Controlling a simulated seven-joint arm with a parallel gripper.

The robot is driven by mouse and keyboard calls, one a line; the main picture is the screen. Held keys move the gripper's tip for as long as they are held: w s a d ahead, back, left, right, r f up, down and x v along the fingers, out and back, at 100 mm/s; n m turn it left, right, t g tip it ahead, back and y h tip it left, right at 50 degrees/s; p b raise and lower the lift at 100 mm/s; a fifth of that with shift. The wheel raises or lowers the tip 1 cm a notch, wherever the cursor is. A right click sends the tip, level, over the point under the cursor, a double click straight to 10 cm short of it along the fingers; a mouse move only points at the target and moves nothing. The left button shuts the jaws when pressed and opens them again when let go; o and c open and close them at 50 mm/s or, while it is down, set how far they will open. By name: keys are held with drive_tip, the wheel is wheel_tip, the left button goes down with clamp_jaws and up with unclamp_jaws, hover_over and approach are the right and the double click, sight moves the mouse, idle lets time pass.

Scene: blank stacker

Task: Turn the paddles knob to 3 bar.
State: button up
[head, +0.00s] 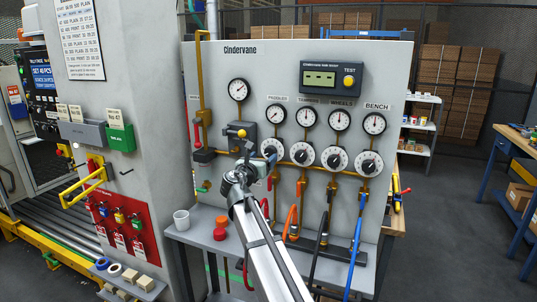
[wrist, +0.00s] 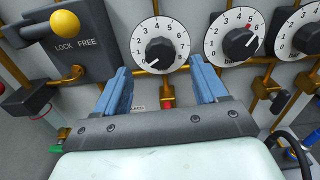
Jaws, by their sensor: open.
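The paddles knob (wrist: 160,53) is a black knob on a round white dial (wrist: 160,29) numbered from 0. Its white pointer line points to the lower left, near 0. In the head view the paddles dial (head: 270,147) is partly hidden by my gripper (head: 266,160). In the wrist view my gripper (wrist: 160,68) is open, with one blue finger on each side of the dial's lower part. The knob lies between and beyond the fingertips; I cannot tell whether they touch the panel. The paddles gauge (head: 275,114) is above; its reading is too small to tell.
A second dial (wrist: 233,35) sits close to the right finger, with more dials further right. A grey LOCK/FREE block with a yellow ball lever (wrist: 65,24) is at left. Yellow pipes and hoses hang below.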

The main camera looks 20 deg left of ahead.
sight(269, 152)
drive_tip(key=shift+w, duration=2.85)
drive_tip(key=c, duration=1.1)
